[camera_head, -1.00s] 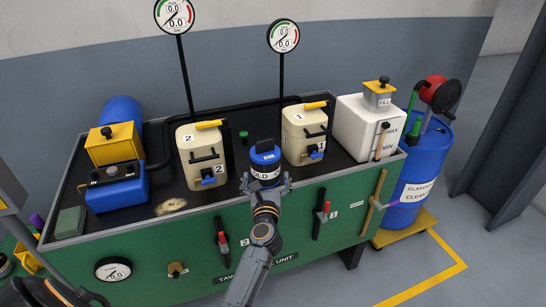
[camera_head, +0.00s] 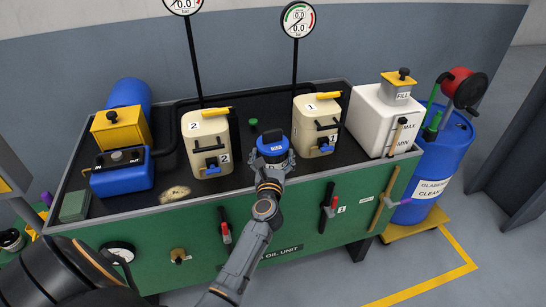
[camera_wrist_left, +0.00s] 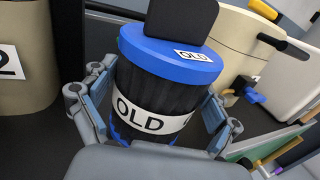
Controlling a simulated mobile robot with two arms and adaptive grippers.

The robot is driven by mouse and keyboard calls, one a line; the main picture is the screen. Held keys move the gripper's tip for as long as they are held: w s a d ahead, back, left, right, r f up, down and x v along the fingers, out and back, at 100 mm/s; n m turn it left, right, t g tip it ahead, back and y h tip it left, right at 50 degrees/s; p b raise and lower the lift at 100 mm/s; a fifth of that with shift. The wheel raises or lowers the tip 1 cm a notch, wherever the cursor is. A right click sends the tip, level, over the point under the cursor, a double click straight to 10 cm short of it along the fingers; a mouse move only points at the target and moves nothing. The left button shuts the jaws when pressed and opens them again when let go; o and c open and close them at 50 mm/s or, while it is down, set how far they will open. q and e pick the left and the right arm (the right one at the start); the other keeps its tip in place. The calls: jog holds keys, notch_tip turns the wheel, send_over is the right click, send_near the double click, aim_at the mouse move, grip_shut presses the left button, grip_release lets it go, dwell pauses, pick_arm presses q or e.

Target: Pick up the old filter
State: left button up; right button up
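The old filter (camera_head: 271,143) is a dark cylinder with a blue cap and a white OLD label. It stands in the black tray top of the green unit, between the two cream canisters. In the left wrist view the filter (camera_wrist_left: 155,85) fills the middle, with a black block over its cap. My left gripper (camera_head: 271,162) is at the filter's near side. In the wrist view its fingers (camera_wrist_left: 155,108) flank the filter at label height, apparently open with slight gaps; contact is not clear. The filter's base is hidden. My right gripper is not in view.
Cream canister 2 (camera_head: 206,130) stands left of the filter and canister 1 (camera_head: 305,110) close on its right. A white tank (camera_head: 370,118) and a blue barrel (camera_head: 440,160) are farther right. A pressure gauge (camera_head: 298,20) rises on a pole behind.

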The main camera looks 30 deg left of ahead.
aim_at(273, 131)
pick_arm(q)
jog(key=shift+f, duration=0.15)
jog(key=shift+c, duration=0.6)
jog(key=shift+r+p, duration=0.3)
jog(key=shift+r, duration=0.05)
notch_tip(273, 131, up, 9)
jog(key=p, duration=0.4)
jog(key=shift+w+r+p, duration=0.1)
jog(key=shift+r+p, duration=0.05)
jog(key=shift+p, duration=0.2)
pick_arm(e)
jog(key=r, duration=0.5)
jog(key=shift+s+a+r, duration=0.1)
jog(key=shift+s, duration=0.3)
pick_arm(q)
jog(key=o, duration=0.7)
jog(key=c, duration=0.7)
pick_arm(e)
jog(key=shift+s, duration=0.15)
